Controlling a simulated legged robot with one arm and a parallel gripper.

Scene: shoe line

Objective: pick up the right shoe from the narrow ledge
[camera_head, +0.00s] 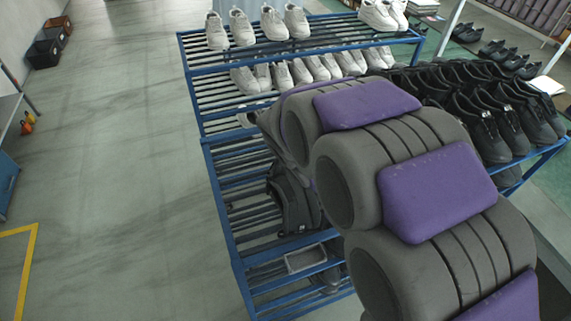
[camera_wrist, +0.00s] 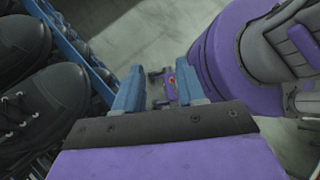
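In the wrist view my gripper (camera_wrist: 159,92) shows two blue-grey fingers standing apart, with no shoe between them. Black lace-up shoes (camera_wrist: 45,105) fill the left side of that view, beside a blue rail (camera_wrist: 85,62), clear of the fingers. In the head view, rows of black shoes (camera_head: 484,122) stand on the right part of a blue rack (camera_head: 214,142). White shoes (camera_head: 241,27) stand in pairs along its upper shelves. I cannot tell which shoe is the right one on the narrow ledge.
More black shoes (camera_head: 505,52) stand at the back right. Dark bins (camera_head: 45,52) sit at the far left. The grey floor (camera_head: 110,150) left of the rack is clear, with a yellow line (camera_head: 28,260).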

